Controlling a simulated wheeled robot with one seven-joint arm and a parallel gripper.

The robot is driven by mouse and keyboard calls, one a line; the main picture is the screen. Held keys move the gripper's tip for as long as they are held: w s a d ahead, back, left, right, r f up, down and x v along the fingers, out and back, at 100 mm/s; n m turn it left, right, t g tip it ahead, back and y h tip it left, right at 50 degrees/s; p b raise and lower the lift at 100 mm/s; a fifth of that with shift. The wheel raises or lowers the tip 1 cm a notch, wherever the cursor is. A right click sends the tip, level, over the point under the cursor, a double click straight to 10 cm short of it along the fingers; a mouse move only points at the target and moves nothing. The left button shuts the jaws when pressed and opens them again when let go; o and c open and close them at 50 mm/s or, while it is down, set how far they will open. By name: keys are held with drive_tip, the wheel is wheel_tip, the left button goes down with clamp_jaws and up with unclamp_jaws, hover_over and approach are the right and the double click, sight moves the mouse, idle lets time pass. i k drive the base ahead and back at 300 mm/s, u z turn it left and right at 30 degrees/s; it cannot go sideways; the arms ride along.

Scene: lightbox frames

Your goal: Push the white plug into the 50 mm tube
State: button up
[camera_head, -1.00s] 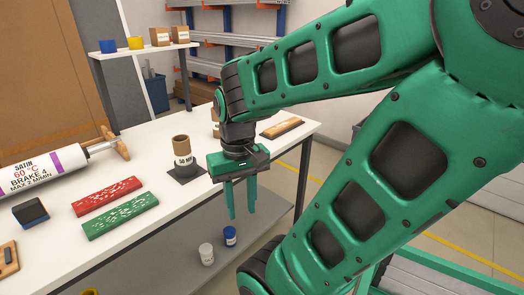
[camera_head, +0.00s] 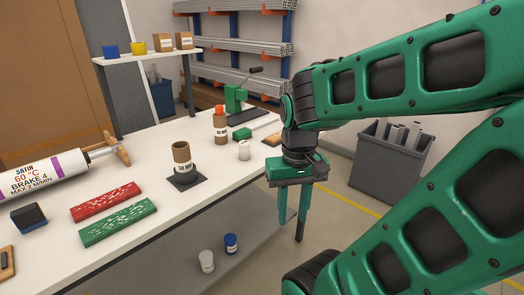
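The brown 50 mm tube (camera_head: 182,154) stands upright on a dark square base on the white bench. A small white cylinder (camera_head: 244,150) stands on the bench to its right, near the far end. Another white round piece (camera_head: 206,261) with dark marking stands on the grey lower shelf beside a blue one. I cannot tell which of the two white pieces is the plug. My gripper (camera_head: 290,229) points down beyond the bench's right edge, right of the tube and apart from everything. Its two fingers are spread with nothing between them.
A brown bottle with an orange cap (camera_head: 220,126) and a green clamp-like device (camera_head: 237,98) stand at the far end. Red (camera_head: 106,201) and green (camera_head: 118,222) slotted blocks and a large white cartridge (camera_head: 45,176) lie left. A grey bin (camera_head: 392,157) stands behind my arm.

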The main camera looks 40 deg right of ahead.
sight(181, 150)
drive_tip(key=z, duration=0.1)
drive_tip(key=i, duration=1)
drive_tip(key=u, duration=0.05)
